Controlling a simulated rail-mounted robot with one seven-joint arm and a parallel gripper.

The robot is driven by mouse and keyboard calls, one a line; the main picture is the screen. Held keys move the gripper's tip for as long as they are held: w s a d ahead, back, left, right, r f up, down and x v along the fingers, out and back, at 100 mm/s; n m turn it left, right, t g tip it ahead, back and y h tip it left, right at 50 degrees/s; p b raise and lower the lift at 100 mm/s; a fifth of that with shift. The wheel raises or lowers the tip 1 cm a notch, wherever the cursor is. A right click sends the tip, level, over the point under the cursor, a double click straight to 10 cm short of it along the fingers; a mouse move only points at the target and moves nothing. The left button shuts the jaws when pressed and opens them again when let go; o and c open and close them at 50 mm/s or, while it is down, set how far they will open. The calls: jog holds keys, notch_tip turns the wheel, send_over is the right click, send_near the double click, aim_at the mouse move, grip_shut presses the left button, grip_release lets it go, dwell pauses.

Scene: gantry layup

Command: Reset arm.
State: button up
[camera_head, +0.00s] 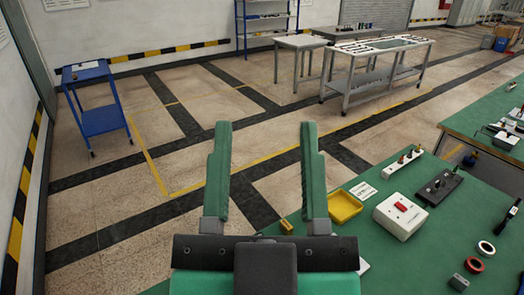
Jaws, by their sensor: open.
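My gripper (264,165) is in the lower middle of the head camera view, with its two green fingers spread wide apart. It is open and nothing is between the fingers. It shows in front of the floor and the left edge of a green-topped table (355,262). The rest of my arm is not visible beyond the dark gripper mount at the bottom edge.
On the green table are a yellow tray (344,207), a white box with a red switch (400,215), a dark block (438,187), and tape rings (474,265). A blue cart (102,122) and grey workbench (376,68) stand farther back. Open floor lies between.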

notch_tip(320, 180, up, 33)
jog(key=p, duration=3.3)
jog(key=shift+r, duration=0.2)
jog(key=shift+a, duration=0.1)
